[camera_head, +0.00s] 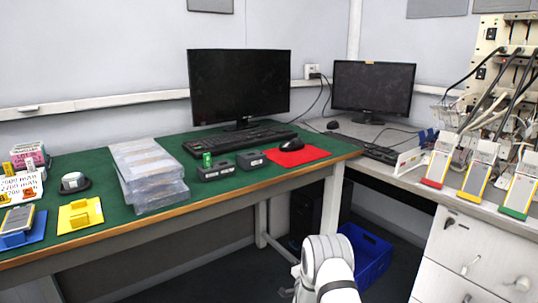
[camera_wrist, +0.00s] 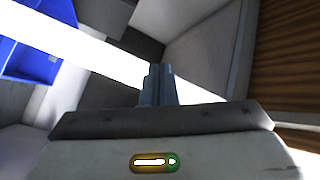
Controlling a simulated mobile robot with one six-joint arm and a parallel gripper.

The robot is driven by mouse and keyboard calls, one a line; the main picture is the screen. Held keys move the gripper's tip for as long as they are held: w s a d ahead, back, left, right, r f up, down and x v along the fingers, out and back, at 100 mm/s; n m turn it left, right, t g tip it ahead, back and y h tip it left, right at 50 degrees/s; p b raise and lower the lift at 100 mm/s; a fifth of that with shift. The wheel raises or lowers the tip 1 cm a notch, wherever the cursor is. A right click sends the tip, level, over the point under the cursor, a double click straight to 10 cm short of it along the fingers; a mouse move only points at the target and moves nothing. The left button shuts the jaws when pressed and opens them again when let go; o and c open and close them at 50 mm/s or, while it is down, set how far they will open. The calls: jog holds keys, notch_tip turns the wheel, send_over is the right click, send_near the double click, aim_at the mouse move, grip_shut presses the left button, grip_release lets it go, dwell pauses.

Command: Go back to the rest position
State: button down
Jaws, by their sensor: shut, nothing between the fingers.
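My gripper (camera_wrist: 159,72) shows in the wrist view with its two fingers together and nothing between them. It is away from the table tops, with the floor area and a blue crate (camera_wrist: 30,42) in its view. In the head view a white part of my arm (camera_head: 330,262) rises at the bottom centre, in front of the gap between the two tables. The gripper itself is not visible in the head view.
A green-topped table (camera_head: 110,218) holds clear boxes (camera_head: 148,172), a yellow stand (camera_head: 80,214), a keyboard and a monitor (camera_head: 238,88). At right, colour-edged holders (camera_head: 478,170) stand on a white cabinet (camera_head: 480,250). A blue crate (camera_head: 366,262) sits on the floor close to my arm.

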notch_tip(320, 180, up, 19)
jog(key=n+g+y+p, duration=0.1)
jog(key=n+g+p, duration=0.15)
jog(key=p, duration=0.55)
jog(key=s+r+n+g+y+p, duration=0.1)
jog(key=s+r+n+g+p, duration=0.15)
jog(key=s+r+p, duration=0.55)
jog(key=s+r+n+g+y+p, duration=0.1)
jog(key=s+r+g+p, duration=0.25)
jog(key=r, duration=0.95)
jog(key=s+r+n+g+p, duration=0.2)
jog(key=s+r+p, duration=0.3)
jog(key=s, duration=0.7)
jog(key=s+d+r+n+g+p, duration=0.1)
jog(key=s+r+n+g+p, duration=0.1)
jog(key=s+r+p, duration=0.3)
jog(key=s+r+n+g+p, duration=0.2)
jog(key=s+r+g+p, duration=0.2)
jog(key=s+r, duration=0.7)
jog(key=s+p, duration=0.1)
jog(key=s, duration=0.9)
jog(key=shift+d+r+p, duration=0.15)
jog(key=shift+r+p, duration=0.25)
